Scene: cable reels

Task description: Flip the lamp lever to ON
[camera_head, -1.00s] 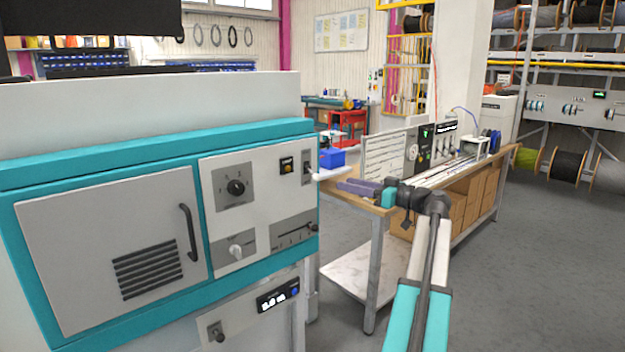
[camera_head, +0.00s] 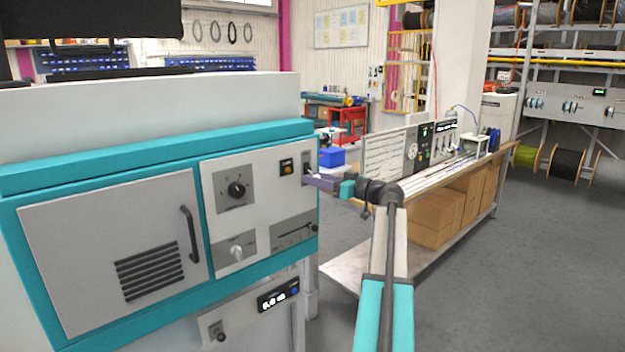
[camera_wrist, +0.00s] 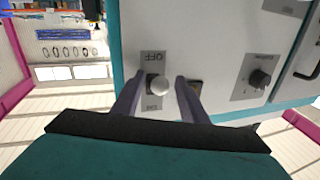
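The lamp lever (camera_wrist: 159,85), a pale round knob on a small grey plate (camera_wrist: 152,60), is on the white control panel of the teal-edged machine. The plate has "OFF" lettering at its picture-top end; the lettering at the other end is too small to read surely. My gripper (camera_wrist: 156,82) is open, with one purple finger on each side of the knob and small gaps visible. In the head view my gripper (camera_head: 308,178) is at the panel's right edge, at the lower part of the lever plate (camera_head: 308,158), and its fingers partly hide the lever.
A small dark square with a yellowish centre (camera_head: 286,167) sits left of the lever. A rotary knob (camera_head: 236,188), a lower knob (camera_head: 237,251) and a slider (camera_head: 295,232) share the panel. A workbench (camera_head: 345,268) stands behind my arm. The floor at right is clear.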

